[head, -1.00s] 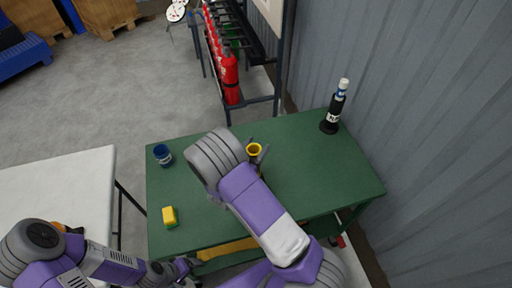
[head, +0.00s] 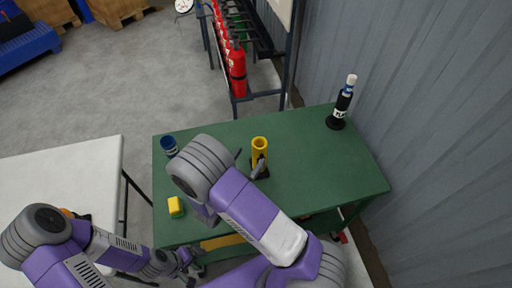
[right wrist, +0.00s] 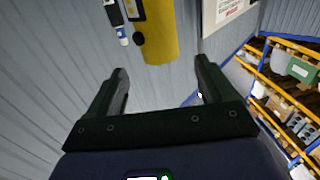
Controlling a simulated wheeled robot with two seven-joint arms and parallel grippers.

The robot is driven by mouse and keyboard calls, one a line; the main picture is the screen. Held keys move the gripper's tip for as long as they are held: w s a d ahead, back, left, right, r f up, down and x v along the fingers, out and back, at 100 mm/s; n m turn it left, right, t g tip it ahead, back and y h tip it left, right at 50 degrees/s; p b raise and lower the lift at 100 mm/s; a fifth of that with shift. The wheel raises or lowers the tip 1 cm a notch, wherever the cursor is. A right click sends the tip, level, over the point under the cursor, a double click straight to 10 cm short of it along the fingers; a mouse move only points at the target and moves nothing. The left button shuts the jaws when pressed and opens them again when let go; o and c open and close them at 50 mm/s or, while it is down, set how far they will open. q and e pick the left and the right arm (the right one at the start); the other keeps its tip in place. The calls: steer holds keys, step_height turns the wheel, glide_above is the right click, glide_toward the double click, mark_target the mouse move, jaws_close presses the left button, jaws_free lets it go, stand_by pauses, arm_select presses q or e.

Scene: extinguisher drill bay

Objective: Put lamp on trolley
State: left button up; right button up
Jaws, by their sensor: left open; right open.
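A yellow cylinder, which I take for the lamp (head: 260,146), stands upright on a dark base on a green-topped table or trolley (head: 310,180). The right gripper's fingers also show in the right wrist view (right wrist: 162,68), apart. My left gripper (head: 188,268) is low at the near left edge of the green top, small and partly hidden.
A black bottle-like object with a white label (head: 342,103) stands at the far right corner. A blue cup (head: 169,146) and a yellow-and-green block (head: 175,207) are on the left. A white table (head: 60,180) is farther left. Red extinguishers (head: 238,70) stand behind; a grey wall is right.

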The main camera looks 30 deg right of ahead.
steer(key=v, duration=0.2)
steer(key=shift+s+a, duration=0.2)
steer(key=shift+a, duration=0.15)
